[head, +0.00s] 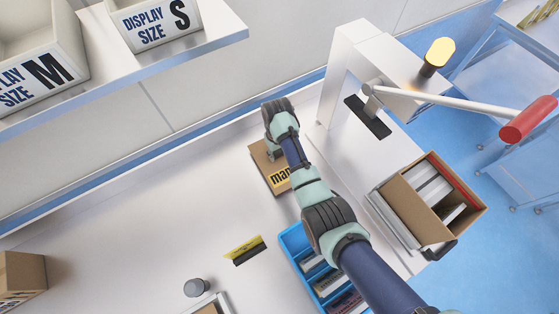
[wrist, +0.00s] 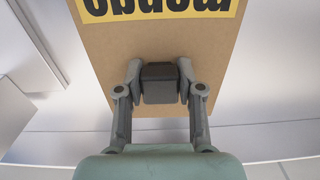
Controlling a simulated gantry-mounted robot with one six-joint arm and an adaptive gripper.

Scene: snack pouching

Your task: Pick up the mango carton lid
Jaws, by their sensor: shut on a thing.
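The mango carton lid (head: 267,168) is a flat brown cardboard piece with a yellow label, partly hidden behind my arm in the head view. In the wrist view the lid (wrist: 110,70) fills the upper middle, its "mango" label upside down at the top edge. In the head view the gripper (head: 273,154) is mostly hidden under my wrist. I cannot tell how high the lid is above the table.
A white press-like machine with a red-handled lever (head: 528,120) stands to the right. An open brown carton (head: 440,222) holds white packs. A blue tray (head: 292,240) lies under my arm. A yellow-and-black item (head: 245,250) and grey cylinder (head: 196,287) are nearby. The table's left middle is clear.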

